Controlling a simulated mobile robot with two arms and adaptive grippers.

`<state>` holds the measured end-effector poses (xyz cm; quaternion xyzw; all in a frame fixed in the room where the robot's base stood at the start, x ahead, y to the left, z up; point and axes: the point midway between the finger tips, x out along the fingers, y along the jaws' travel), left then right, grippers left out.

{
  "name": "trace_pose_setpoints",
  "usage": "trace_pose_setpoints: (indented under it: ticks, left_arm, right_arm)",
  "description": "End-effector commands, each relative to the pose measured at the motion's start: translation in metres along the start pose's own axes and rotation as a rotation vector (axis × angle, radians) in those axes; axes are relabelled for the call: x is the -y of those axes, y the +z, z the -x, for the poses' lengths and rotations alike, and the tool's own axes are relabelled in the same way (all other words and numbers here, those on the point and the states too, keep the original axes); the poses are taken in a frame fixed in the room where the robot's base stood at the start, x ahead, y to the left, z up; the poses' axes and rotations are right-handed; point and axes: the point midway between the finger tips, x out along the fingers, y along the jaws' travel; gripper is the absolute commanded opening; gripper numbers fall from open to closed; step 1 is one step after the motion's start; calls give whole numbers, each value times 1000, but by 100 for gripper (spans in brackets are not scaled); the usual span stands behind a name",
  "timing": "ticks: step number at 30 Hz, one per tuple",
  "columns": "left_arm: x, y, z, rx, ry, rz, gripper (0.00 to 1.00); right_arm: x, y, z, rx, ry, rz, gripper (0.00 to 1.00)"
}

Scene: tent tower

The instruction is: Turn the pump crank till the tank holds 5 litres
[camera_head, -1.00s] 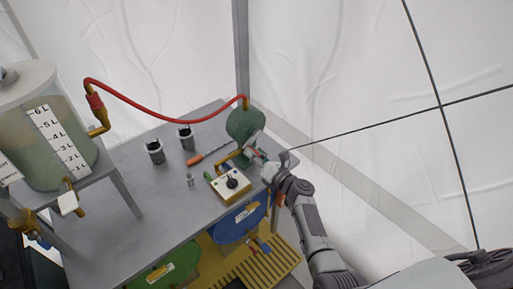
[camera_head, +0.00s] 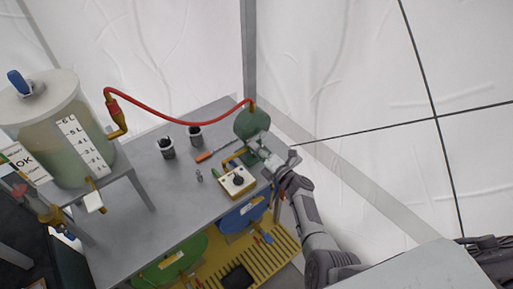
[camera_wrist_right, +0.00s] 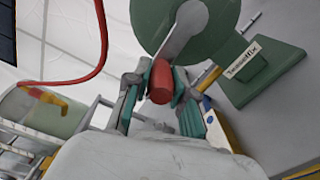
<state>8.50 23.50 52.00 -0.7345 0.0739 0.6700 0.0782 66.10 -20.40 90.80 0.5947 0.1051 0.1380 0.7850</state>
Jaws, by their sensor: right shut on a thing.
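The green pump (camera_head: 252,121) stands at the far right corner of the grey table. In the right wrist view its round green body (camera_wrist_right: 175,25) carries a grey crank arm (camera_wrist_right: 183,35) with a red handle (camera_wrist_right: 160,82). My right gripper (camera_head: 272,162) is at the crank; in the wrist view its fingers (camera_wrist_right: 157,92) are shut around the red handle. The clear tank (camera_head: 50,150) stands at the left with a white litre scale (camera_head: 84,146). It holds murky greenish liquid; its exact level is hard to read. My left gripper is not in view.
A red hose (camera_head: 175,118) links pump and tank. Two dark cups (camera_head: 167,152), an orange-handled tool (camera_head: 204,157) and a cream box with a black knob (camera_head: 236,181) sit on the table (camera_head: 150,205). Blue and green cases lie on a yellow slatted shelf (camera_head: 262,252) below.

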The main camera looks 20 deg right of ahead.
Motion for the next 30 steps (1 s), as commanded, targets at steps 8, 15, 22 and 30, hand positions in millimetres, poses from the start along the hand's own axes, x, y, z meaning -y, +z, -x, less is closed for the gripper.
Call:
trace_pose_setpoints:
  ticks: [8,15,22,30]
  left_arm:
    - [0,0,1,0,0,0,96]
    - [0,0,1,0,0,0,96]
    - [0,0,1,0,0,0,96]
    - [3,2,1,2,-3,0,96]
  right_arm:
    - [0,-1,0,-1,-1,-16,0]
    - [0,-1,0,-1,-1,-15,29]
    - [0,0,0,0,0,-13,49]
    - [0,0,4,1,-1,-11,49]
